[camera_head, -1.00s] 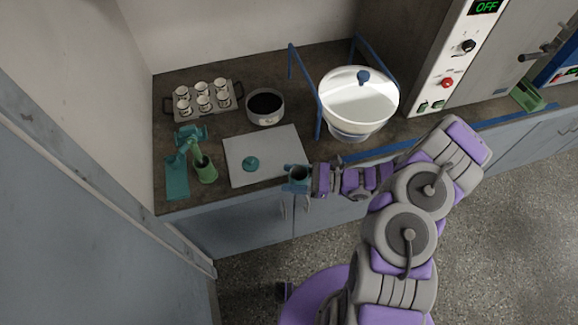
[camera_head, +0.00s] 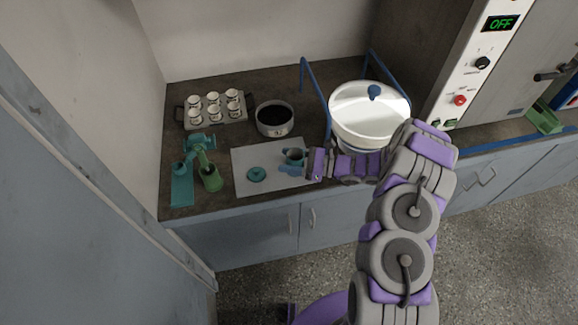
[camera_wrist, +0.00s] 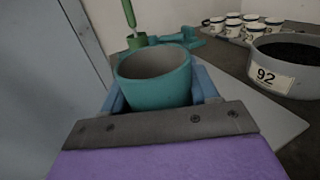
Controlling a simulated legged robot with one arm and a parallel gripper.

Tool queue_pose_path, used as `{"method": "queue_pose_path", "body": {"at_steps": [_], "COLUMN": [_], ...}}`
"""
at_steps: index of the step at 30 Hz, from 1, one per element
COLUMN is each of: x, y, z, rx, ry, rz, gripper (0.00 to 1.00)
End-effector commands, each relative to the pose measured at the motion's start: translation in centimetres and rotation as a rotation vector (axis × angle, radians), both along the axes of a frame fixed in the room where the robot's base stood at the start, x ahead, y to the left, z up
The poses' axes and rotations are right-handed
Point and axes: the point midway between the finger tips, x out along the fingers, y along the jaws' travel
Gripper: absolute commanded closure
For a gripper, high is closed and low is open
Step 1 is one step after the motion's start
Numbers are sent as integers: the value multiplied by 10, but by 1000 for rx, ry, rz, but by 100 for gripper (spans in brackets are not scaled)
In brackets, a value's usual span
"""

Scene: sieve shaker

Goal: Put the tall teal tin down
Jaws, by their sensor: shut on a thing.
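The tall teal tin (camera_wrist: 155,88) is open-topped and upright between the blue fingers of my gripper (camera_head: 291,162), which is shut on it. In the head view the tin (camera_head: 295,154) shows above the right part of the pale grey mat (camera_head: 242,183). I cannot tell whether its base touches the mat, as the fingers hide its lower part.
Left of the mat stands a teal device (camera_head: 183,188) with a green cup (camera_head: 211,180). Behind are a dark-filled grey pan (camera_head: 274,119) marked 92 and a tray (camera_head: 185,121) of several white cups. A white bowl (camera_head: 362,132) within blue rails stands behind my arm.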

Motion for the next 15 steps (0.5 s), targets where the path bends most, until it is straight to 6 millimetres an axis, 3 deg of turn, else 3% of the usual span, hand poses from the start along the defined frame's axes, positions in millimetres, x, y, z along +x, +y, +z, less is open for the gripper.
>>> {"method": "queue_pose_path", "body": {"at_steps": [5,11,15], "x": [10,9,9], "y": [6,3,2], "z": [-2,-34,-37], "rx": [-3,-2,0], "ry": [-3,1,0], "rz": [3,1,0], "gripper": [100,100,100]}}
